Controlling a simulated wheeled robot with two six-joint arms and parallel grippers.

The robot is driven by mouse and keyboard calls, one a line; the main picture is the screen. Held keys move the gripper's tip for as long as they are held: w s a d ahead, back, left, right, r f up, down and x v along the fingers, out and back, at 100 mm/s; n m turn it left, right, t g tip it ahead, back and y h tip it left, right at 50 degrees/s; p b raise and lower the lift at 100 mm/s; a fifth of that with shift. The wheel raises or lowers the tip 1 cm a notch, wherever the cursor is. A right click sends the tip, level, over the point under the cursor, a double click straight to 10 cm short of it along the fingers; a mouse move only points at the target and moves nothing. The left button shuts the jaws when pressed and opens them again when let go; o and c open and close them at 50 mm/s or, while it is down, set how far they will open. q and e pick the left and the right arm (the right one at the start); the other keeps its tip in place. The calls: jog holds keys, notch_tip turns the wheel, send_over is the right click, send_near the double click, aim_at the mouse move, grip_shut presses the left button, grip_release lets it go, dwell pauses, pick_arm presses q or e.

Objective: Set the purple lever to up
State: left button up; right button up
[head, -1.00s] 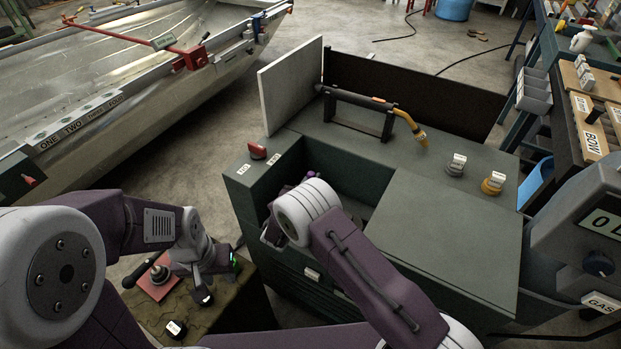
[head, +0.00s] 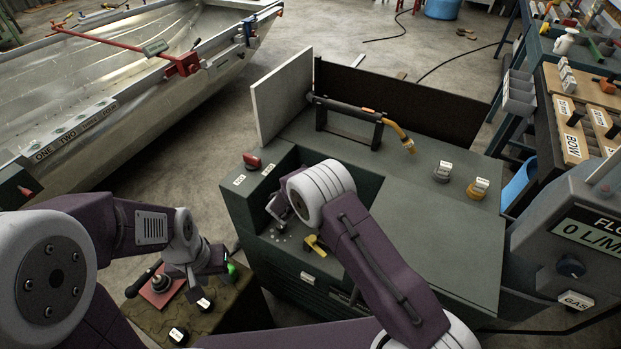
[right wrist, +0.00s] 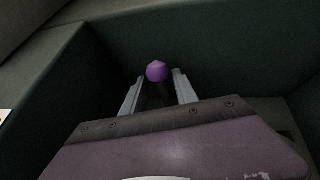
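The purple lever's rounded knob (right wrist: 157,71) shows in the right wrist view, inside a dark green recess. My right gripper (right wrist: 159,77) is open, with one finger on each side of the knob and small gaps visible. The lever's shaft below the knob is mostly hidden, so its setting cannot be told. In the head view my right wrist covers the lever; part of the right gripper (head: 281,206) shows in the recess. My left gripper (head: 200,277) is over the small low table at the left; its finger opening is unclear.
A yellow lever (head: 315,244) stands in the same recess of the green cabinet (head: 430,240). A red switch (head: 252,161) is on its left rim. A torch on a stand (head: 348,115) and two knobs stand on top. The recess walls are close around my right gripper.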

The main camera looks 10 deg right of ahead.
jog(key=shift+s, duration=0.1)
jog(key=v, duration=0.9)
jog(key=shift+p, duration=0.35)
jog(key=shift+a, duration=0.1)
